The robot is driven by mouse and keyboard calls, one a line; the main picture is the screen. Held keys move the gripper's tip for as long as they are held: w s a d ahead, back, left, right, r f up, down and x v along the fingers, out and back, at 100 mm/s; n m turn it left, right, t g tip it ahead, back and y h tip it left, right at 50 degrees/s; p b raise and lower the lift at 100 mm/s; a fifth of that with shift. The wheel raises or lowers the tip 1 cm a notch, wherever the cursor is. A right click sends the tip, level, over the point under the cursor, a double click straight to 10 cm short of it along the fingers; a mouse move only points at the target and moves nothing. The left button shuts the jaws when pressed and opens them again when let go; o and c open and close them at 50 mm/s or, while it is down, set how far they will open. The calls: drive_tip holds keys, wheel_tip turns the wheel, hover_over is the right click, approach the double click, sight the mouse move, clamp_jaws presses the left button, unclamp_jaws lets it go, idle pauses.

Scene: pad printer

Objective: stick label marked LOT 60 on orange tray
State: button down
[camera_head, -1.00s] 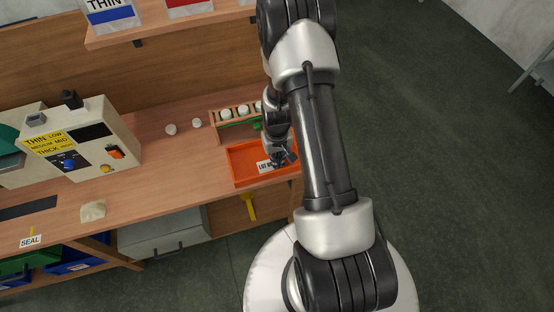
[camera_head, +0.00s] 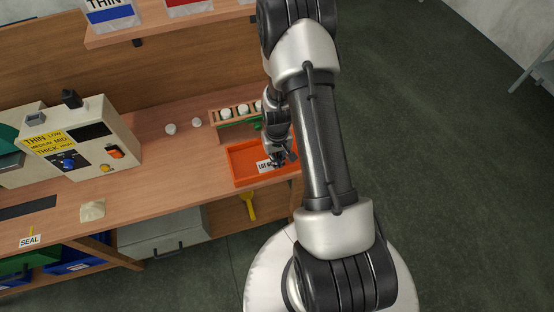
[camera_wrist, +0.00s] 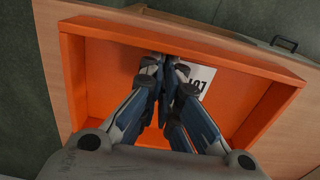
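The orange tray (camera_head: 238,166) sits on the bench near its right front corner; it fills much of the wrist view (camera_wrist: 100,70). A white label (camera_head: 263,167) with black print starting "LOT" shows at the tray's inside. It also shows in the wrist view (camera_wrist: 202,76), just right of my fingers, which hide part of it; its number is not fully readable. My gripper (camera_head: 282,158) points down into the tray. In the wrist view its fingertips (camera_wrist: 164,64) are close together beside the label. I cannot tell whether they touch or pinch it.
A wooden rack (camera_head: 237,117) with white round pieces stands behind the tray. Two white round pieces (camera_head: 171,129) lie left of it. The pad printer (camera_head: 100,140) stands farther left. Bare bench lies between printer and tray. A yellow item (camera_head: 248,206) hangs below the front edge.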

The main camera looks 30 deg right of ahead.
drive_tip(key=c, duration=1.7)
unclamp_jaws()
drive_tip(key=shift+r+p, duration=2.1)
drive_tip(key=shift+r, duration=0.9)
wheel_tip(320, 180, up, 11)
drive_tip(key=t, duration=0.1)
hover_over(268, 165)
drive_tip(key=s+a+r+n+t, duration=0.1)
drive_tip(key=a+r, duration=0.1)
drive_tip(key=r, duration=0.4)
drive_tip(key=s+a+r, duration=0.2)
drive_tip(key=r, duration=0.4)
drive_tip(key=s+a+r+t, duration=0.1)
drive_tip(key=s+a+r, duration=0.2)
drive_tip(key=s+r, duration=0.1)
drive_tip(key=s+a+r+n, duration=0.1)
drive_tip(key=s+a+r, duration=0.1)
drive_tip(key=s+r, duration=0.3)
drive_tip(key=s+a+r+n+t, duration=0.1)
drive_tip(key=s+a+r, duration=0.2)
drive_tip(key=s+r, duration=0.2)
drive_tip(key=shift+s+a+r+t, duration=0.1)
drive_tip(key=shift+s+a+t, duration=0.05)
drive_tip(key=shift+s, duration=0.55)
drive_tip(key=shift+s+a+r+t, duration=0.1)
drive_tip(key=shift+s+a+t, duration=0.05)
drive_tip(key=shift+s, duration=0.55)
